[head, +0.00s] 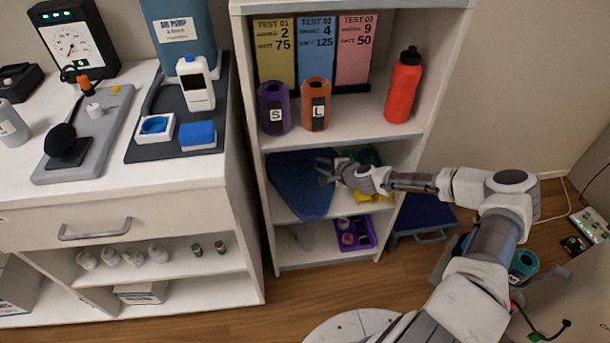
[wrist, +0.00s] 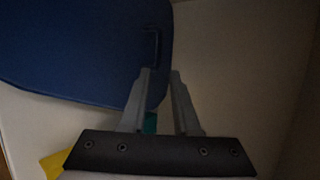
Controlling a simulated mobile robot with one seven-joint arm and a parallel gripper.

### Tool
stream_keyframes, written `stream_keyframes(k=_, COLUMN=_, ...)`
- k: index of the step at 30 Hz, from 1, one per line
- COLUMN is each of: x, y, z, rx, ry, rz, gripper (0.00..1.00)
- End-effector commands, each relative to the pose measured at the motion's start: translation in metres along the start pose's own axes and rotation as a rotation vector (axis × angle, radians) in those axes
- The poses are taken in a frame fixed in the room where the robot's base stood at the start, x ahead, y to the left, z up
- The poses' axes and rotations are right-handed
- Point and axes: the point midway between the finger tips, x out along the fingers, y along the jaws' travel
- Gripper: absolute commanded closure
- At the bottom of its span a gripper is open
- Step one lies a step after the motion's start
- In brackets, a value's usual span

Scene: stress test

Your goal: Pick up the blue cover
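A large dark blue panel with a rounded outline, which looks like the blue cover (head: 300,190), leans in the middle compartment of the shelf unit. In the wrist view the cover (wrist: 75,50) fills the upper left, with a thin dark handle (wrist: 153,45) near its right edge. My gripper (head: 322,170) is inside that compartment, at the cover's right side. In the wrist view my gripper (wrist: 160,72) is open, its fingers apart with nothing between them. The left fingertip overlaps the handle's lower end in the picture; I cannot tell whether they touch.
A yellow object (head: 368,196) and a teal object (head: 370,156) are beside my gripper in the compartment. A purple tray (head: 370,236) is on the level below.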

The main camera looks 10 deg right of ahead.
Motion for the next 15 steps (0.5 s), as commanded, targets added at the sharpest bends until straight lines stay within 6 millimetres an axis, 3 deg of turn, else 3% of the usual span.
stream_keyframes(k=3, x=0.017, y=0.001, z=0.000, rx=0.000, ry=-0.001, rz=0.001, gripper=0.70)
stream_keyframes(k=10, x=0.031, y=0.003, z=-0.001, rx=0.001, ry=-0.001, rz=0.001, gripper=0.70)
stream_keyframes(k=15, x=0.058, y=0.007, z=-0.003, rx=-0.001, ry=-0.001, rz=0.001, gripper=0.70)
